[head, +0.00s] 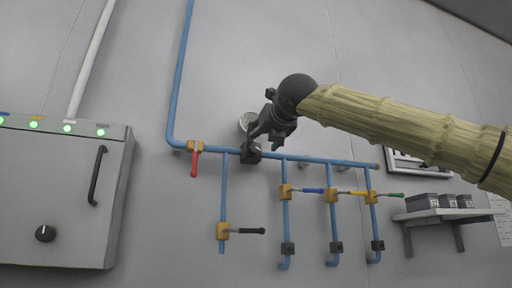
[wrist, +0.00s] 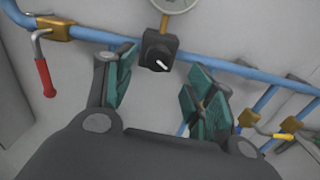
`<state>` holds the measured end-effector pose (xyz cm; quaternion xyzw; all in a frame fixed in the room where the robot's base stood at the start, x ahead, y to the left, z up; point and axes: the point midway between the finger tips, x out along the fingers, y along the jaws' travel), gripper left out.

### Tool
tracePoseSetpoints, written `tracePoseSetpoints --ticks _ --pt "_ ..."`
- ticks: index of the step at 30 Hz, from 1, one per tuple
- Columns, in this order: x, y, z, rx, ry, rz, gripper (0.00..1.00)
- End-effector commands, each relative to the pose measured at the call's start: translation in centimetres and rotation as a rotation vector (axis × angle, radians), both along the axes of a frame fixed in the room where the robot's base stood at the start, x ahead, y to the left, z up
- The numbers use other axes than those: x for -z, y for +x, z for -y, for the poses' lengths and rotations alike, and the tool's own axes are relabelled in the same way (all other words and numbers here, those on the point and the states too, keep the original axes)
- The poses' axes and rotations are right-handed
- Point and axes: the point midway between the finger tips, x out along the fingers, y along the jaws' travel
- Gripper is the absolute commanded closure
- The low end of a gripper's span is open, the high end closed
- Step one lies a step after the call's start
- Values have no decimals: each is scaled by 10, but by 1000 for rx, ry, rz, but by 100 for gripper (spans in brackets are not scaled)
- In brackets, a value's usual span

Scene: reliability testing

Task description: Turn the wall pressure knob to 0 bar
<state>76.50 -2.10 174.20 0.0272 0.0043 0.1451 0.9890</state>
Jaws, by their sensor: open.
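The pressure knob (wrist: 160,51) is a black square block with a white pointer mark, mounted on the blue wall pipe. In the wrist view its pointer slants down to the right. In the head view the knob block (head: 251,155) is partly covered by my gripper. A round gauge (wrist: 175,3) sits just above it, cut off by the top edge, so its reading is hidden. In the head view the gauge (head: 246,121) is partly behind my gripper. My gripper (wrist: 165,85) is open, with its fingers apart below and to either side of the knob, holding nothing.
A red-handled valve (head: 195,160) is left of the knob. Several branch pipes with black (head: 248,231), blue, yellow and green handles hang below and right. A grey cabinet (head: 65,200) stands left, with its own black knob (head: 45,233). A shelf (head: 450,214) with boxes is right.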

Motion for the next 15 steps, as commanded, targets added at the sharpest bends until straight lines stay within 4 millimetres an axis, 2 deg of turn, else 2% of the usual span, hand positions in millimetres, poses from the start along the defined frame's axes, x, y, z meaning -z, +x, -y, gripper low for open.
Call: tracePoseSetpoints --ticks 7,15 --pt "0 39 -14 -1 -1 -2 45" --pt "0 60 -22 -4 -1 0 45"
